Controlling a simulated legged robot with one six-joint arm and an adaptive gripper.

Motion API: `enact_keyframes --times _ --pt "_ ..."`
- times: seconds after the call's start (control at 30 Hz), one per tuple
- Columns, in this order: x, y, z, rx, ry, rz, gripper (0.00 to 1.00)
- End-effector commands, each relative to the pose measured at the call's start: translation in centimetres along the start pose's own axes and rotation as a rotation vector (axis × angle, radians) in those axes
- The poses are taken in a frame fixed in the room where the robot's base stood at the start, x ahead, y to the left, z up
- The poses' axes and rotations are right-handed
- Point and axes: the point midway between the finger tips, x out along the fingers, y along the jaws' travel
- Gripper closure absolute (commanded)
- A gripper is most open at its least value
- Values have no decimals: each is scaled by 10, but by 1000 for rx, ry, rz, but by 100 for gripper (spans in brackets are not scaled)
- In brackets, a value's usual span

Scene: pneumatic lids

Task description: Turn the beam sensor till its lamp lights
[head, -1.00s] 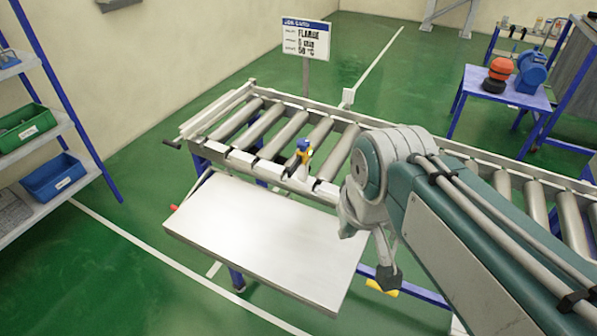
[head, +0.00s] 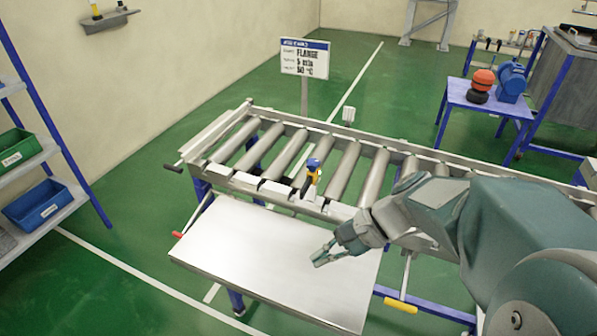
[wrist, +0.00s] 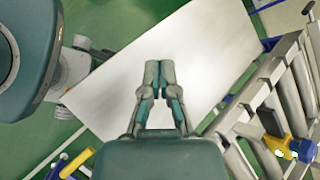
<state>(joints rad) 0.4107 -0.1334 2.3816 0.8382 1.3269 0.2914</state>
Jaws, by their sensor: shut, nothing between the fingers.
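The beam sensor (head: 312,175), a small yellow body with a blue top and a black bracket, stands on the near rail of the roller conveyor. It also shows at the lower right of the wrist view (wrist: 298,149). Small pale spots show on it there; I cannot tell whether a lamp is lit. My gripper (head: 318,256) is shut and empty, above the white panel (head: 230,245) in front of the conveyor. In the wrist view, its fingertips (wrist: 159,70) meet over the panel. The sensor is apart from it, beyond and slightly left in the head view.
The roller conveyor (head: 270,187) runs across the back. A small white box (head: 348,114) stands on its far rail, across from the sensor. A job sign (head: 305,58) stands behind. A crank handle (head: 173,168) sticks out at the left end. A yellow-handled lever (head: 401,305) hangs below.

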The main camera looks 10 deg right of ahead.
Motion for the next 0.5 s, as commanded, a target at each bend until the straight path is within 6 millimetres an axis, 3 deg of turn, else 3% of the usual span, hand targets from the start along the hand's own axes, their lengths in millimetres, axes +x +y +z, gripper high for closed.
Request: enact_keyframes --times 0.17,0.3,0.5 --pt "-17 -28 -37 337 -238 -246 100" --pt "-43 -46 -75 551 -414 -456 100" --pt "-69 -53 -112 702 -558 -649 100"
